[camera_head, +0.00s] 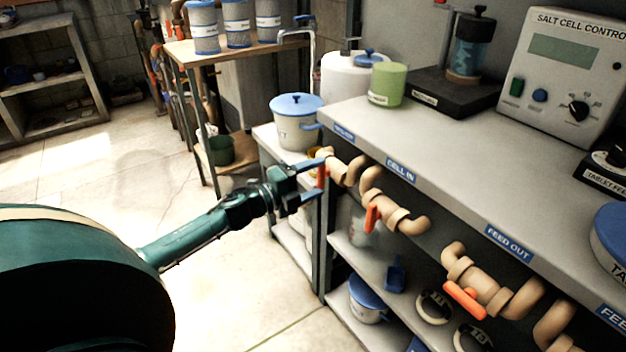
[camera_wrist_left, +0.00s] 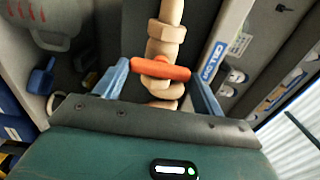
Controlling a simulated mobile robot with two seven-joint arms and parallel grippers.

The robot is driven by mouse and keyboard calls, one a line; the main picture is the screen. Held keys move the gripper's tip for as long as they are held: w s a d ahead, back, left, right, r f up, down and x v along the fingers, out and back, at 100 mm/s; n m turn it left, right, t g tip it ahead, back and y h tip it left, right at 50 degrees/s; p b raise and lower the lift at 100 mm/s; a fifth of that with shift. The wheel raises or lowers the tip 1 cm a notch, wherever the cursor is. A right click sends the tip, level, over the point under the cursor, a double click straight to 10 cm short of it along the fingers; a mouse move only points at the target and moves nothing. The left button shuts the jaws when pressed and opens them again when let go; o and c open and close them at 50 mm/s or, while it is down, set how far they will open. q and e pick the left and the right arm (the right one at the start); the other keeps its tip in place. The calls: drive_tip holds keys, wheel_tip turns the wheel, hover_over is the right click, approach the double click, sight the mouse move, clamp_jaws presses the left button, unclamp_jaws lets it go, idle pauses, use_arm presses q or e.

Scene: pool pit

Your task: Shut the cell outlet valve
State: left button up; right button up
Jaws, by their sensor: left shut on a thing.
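The cell outlet valve is on the tan pipe (camera_head: 347,170) at the far left of the row under the bench edge, by a small blue label (camera_head: 343,132). Its orange handle (camera_head: 321,177) shows between the fingers of my left gripper (camera_head: 316,179). In the left wrist view the orange handle (camera_wrist_left: 160,70) lies crosswise over the pipe. The blue fingers of the left gripper (camera_wrist_left: 158,84) are at its two ends, shut on it. The label beside it (camera_wrist_left: 212,60) is partly readable. My right gripper is in neither view.
Close to the right are the CELL IN valve with an orange handle (camera_head: 372,217) and the FEED OUT valve with another (camera_head: 465,300). The bench (camera_head: 440,150) overhangs the pipes. A lidded white bucket (camera_head: 297,125) stands behind the gripper. The floor at left is clear.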

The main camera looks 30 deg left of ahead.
use_arm(q)
drive_tip(key=shift+d, duration=0.1)
drive_tip(key=o, duration=1)
drive_tip(key=shift+s, duration=0.15)
drive_tip(key=p+v, duration=0.1)
drive_tip(key=v, duration=1.2)
